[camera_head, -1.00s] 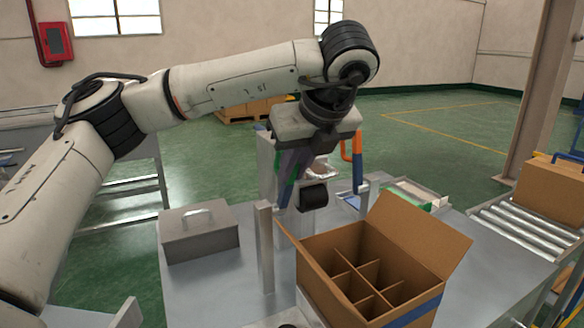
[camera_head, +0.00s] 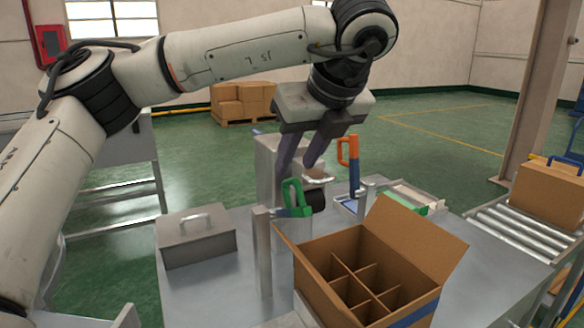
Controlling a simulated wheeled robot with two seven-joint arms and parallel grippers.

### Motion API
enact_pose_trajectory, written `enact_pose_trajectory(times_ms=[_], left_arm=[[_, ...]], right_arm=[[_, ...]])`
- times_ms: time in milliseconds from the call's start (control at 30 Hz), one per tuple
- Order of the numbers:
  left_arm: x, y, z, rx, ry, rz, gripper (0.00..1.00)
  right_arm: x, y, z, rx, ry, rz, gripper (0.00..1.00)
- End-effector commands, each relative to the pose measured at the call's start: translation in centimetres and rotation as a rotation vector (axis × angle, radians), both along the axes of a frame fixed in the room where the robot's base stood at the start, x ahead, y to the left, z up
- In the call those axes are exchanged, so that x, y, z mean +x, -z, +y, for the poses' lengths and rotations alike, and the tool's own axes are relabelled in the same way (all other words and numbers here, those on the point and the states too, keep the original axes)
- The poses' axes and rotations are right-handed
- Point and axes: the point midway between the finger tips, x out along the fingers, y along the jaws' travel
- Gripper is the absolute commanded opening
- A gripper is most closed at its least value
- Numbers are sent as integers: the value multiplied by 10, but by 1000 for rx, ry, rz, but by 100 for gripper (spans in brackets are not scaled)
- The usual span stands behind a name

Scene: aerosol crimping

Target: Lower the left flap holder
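The left flap holder's green handle (camera_head: 294,196) stands as a loop beside the top of a metal post (camera_head: 262,250), left of the open carton (camera_head: 370,285). Its green lower part lies about level near the post top. My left gripper (camera_head: 297,166) is just above and behind the handle in the picture, with its fingers spread and nothing visible between them. It looks apart from the handle. The carton's narrow left flap (camera_head: 286,238) leans outward below the handle. My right gripper is out of view.
Another holder with an orange handle (camera_head: 348,152) stands upright behind the carton. A grey lidded box (camera_head: 197,238) sits on the table at left. A roller conveyor (camera_head: 512,228) with a closed carton (camera_head: 553,192) is at right. The table right of the open carton is clear.

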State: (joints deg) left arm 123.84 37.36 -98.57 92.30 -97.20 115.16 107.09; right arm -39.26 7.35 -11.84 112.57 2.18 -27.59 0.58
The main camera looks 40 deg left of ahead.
Motion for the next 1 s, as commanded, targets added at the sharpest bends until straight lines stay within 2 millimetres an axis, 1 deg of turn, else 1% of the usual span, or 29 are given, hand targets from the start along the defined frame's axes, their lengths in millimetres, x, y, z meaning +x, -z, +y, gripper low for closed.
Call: enact_pose_trajectory(times_ms=[33, 100, 233, 333, 1000], left_arm=[[-2, -12, -6, 3, 2, -6, 32], [-6, -21, -13, 3, 1, -3, 32], [-11, -35, -22, 2, 0, -3, 32], [-13, -41, -26, 1, -1, -1, 32], [-14, -43, -27, 0, -1, 1, 32]], right_arm=[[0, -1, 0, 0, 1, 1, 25], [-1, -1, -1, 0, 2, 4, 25], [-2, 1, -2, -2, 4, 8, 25], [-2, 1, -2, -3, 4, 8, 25], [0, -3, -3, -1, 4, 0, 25]])
